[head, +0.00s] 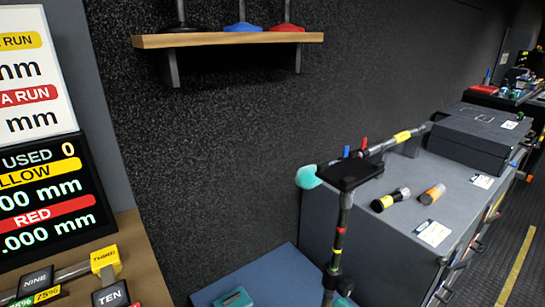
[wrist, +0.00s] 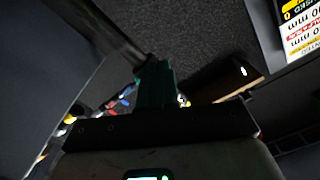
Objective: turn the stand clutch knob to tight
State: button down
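In the head view a thin stand (head: 341,235) rises at the lower middle, with red and yellow bands on its pole and a flat black plate (head: 352,172) on top. A dark collar (head: 333,271) sits low on the pole; I cannot tell whether it is the clutch knob or which way any knob is set. My gripper (wrist: 155,85) shows in the wrist view. Its teal fingers are together at the middle of its dark bar, with nothing seen between them. The wrist view is dark, and the stand cannot be made out there.
A grey counter (head: 455,180) with a dark case (head: 480,136) and two small cylinders stands right of the stand. A wooden shelf (head: 228,40) is on the wall. A display board (head: 40,180) and number blocks are at left.

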jog(key=shift+w+d+r, duration=0.1)
jog(key=shift+w+r, duration=0.05)
jog(key=shift+r, duration=0.25)
jog(key=f+b+v, duration=0.1)
jog(key=b+v, duration=0.1)
jog(key=v, duration=0.4)
jog(key=shift+s+a, duration=0.3)
dwell(0.4)
